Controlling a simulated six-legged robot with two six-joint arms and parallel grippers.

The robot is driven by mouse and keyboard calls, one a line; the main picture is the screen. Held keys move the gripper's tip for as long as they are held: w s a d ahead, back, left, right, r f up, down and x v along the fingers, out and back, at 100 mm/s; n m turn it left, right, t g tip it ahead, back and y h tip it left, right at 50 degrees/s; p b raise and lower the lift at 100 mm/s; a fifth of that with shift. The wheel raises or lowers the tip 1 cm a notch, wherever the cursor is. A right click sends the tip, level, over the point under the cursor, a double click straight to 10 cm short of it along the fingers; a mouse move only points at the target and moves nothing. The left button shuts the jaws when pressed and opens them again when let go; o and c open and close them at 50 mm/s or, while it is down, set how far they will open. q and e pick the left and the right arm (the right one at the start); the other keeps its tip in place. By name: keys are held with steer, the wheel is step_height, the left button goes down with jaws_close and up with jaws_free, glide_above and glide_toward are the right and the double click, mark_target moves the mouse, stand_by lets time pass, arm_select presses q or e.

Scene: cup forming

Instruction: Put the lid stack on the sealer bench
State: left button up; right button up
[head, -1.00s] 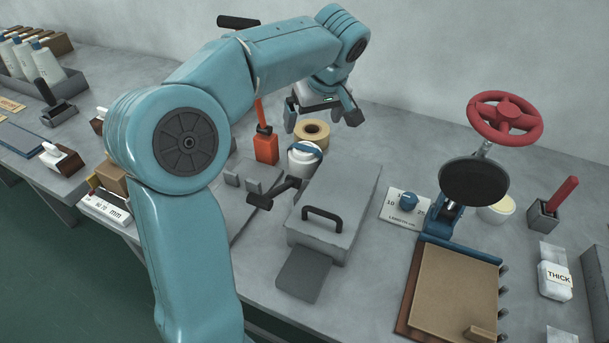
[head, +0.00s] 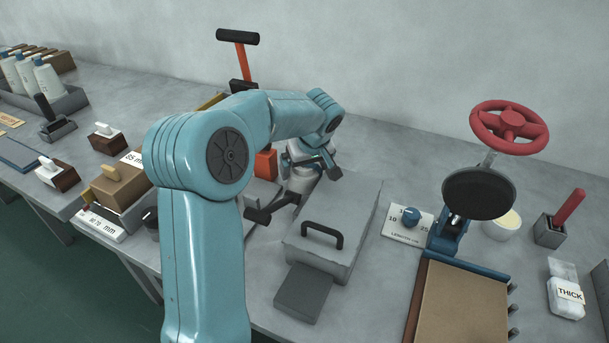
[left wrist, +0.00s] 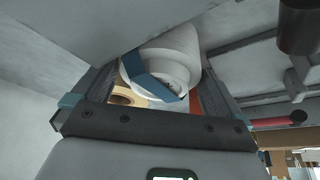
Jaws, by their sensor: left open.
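The lid stack appears to be the white round stack (left wrist: 172,48) with a blue band across it, standing on the bench. In the left wrist view it lies between the two fingers of my left gripper (left wrist: 155,88). In the head view the left gripper (head: 311,165) is down at the white stack (head: 301,183) and partly covers it. The gripper is open, its fingers to either side; I cannot tell whether they touch the stack. The grey bench (head: 400,165) runs across the view; no label marks a sealer bench. My right gripper is not seen.
A grey box with a black handle (head: 322,232) stands just in front of the stack. An orange-red block (head: 265,164) is to its left. A tan roll (left wrist: 122,96) shows beside it in the wrist view. A red-wheeled press (head: 510,125) stands at right.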

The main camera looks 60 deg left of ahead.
arm_select(q)
steer(key=shift+a+f, duration=0.25)
steer(key=shift+f, duration=0.4)
steer(key=shift+r, duration=0.1)
steer(key=c, duration=0.8)
